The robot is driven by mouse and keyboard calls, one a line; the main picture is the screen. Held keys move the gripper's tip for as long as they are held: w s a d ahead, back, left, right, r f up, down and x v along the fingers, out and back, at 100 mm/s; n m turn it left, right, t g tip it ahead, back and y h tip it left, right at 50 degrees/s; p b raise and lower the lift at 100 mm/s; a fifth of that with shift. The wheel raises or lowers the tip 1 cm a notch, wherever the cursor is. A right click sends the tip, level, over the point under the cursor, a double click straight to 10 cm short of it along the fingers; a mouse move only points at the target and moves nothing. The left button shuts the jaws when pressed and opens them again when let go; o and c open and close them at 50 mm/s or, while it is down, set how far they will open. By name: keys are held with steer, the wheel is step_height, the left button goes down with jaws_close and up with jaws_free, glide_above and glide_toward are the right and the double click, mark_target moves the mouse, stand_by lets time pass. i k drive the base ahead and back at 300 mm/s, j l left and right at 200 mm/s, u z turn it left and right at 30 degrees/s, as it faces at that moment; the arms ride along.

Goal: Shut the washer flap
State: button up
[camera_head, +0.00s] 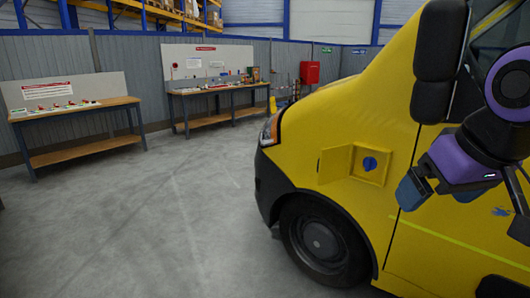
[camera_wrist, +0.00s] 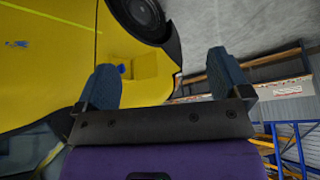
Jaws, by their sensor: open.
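The yellow washer flap (camera_head: 334,164) stands open on the yellow van's front side, swung out to the left of its square recess. A blue cap (camera_head: 370,164) sits inside the recess. My gripper (camera_head: 464,206) is to the right of the recess, in front of the van door, open and empty, apart from the flap. In the wrist view, which is turned over, the flap (camera_wrist: 146,64) shows between the two blue fingertips of my gripper (camera_wrist: 163,76), farther off. The blue cap (camera_wrist: 122,69) shows beside the left fingertip.
The van's front wheel (camera_head: 322,242) is below the recess, and its black mirror (camera_head: 436,60) hangs near my arm. Two workbenches (camera_head: 80,112) (camera_head: 215,90) and a red cabinet (camera_head: 310,72) stand along the wall. The grey floor at the left is clear.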

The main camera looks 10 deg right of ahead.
mark_target(332, 165)
steer(key=i+j+z, duration=0.1)
steer(key=z, duration=0.8)
steer(key=i+j+z, duration=0.15)
steer(key=j+z, duration=0.25)
steer(key=j, duration=0.15)
steer(key=i+j+z, duration=0.1)
steer(key=j+z, duration=0.25)
steer(key=j, duration=0.25)
steer(key=j+z, duration=0.4)
steer(key=j, duration=1.15)
steer(key=j+z, duration=0.1)
steer(key=j, duration=0.8)
steer(key=k+j+z, duration=0.1)
steer(key=j, duration=0.85)
